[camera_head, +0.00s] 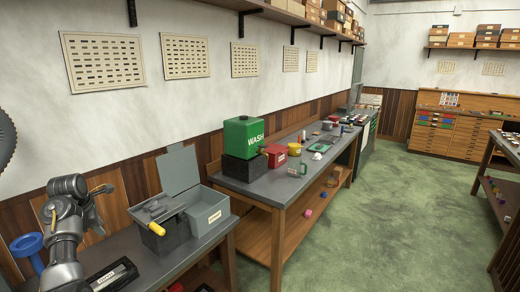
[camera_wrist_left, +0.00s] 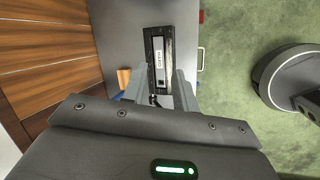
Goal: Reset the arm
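My left arm (camera_head: 66,225) comes in at the lower left of the head view, bent above the near bench. In the left wrist view my left gripper (camera_wrist_left: 157,82) points down at the bench with its two fingers apart. No object shows held between them. Below and beyond the fingertips lies a black tray with a white label (camera_wrist_left: 158,62), apart from the fingers. The same tray shows in the head view (camera_head: 112,275). My right gripper is not in view.
Right of the arm stand a grey open-lidded box (camera_head: 207,212) and a dark holder with a yellow-handled tool (camera_head: 157,228). A blue object (camera_head: 27,246) is on the left. Beyond is a second bench with a green WASH container (camera_head: 243,137). The green floor (camera_head: 400,210) is clear.

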